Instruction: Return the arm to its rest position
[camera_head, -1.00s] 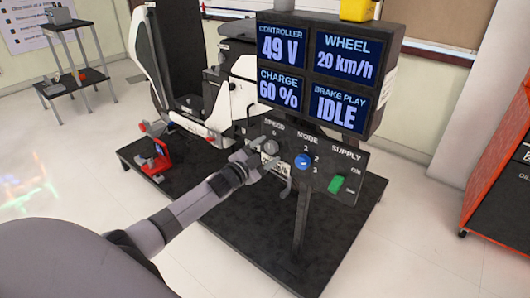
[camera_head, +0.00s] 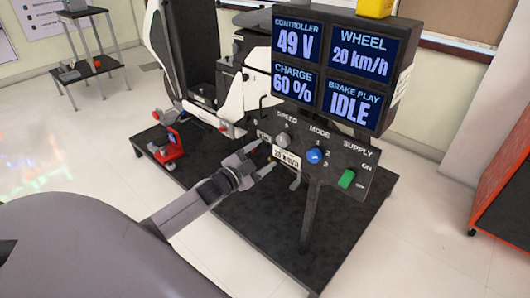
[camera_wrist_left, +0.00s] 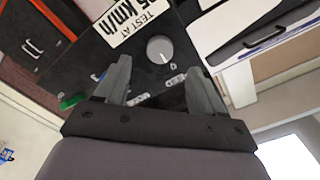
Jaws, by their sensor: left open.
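My left gripper (camera_head: 262,159) is open and empty, just in front of the left end of the control panel (camera_head: 330,186). It also shows in the left wrist view (camera_wrist_left: 158,72), with both fingers spread and nothing between them. The grey speed knob (camera_head: 282,141) is on the panel beyond the fingertips. In the left wrist view the knob (camera_wrist_left: 160,49) shows past the fingers, apart from them. The blue mode knob (camera_head: 314,156) and the green supply switch (camera_head: 347,178) are farther right. My right gripper is in neither view.
A screen box (camera_head: 337,65) above the panel reads 49 V, 20 km/h, 60 % and IDLE. The chassis rig stands on a black platform (camera_head: 250,240), with a red stand (camera_head: 170,150) at its left. A red cabinet (camera_head: 505,190) is at the right. White floor lies around.

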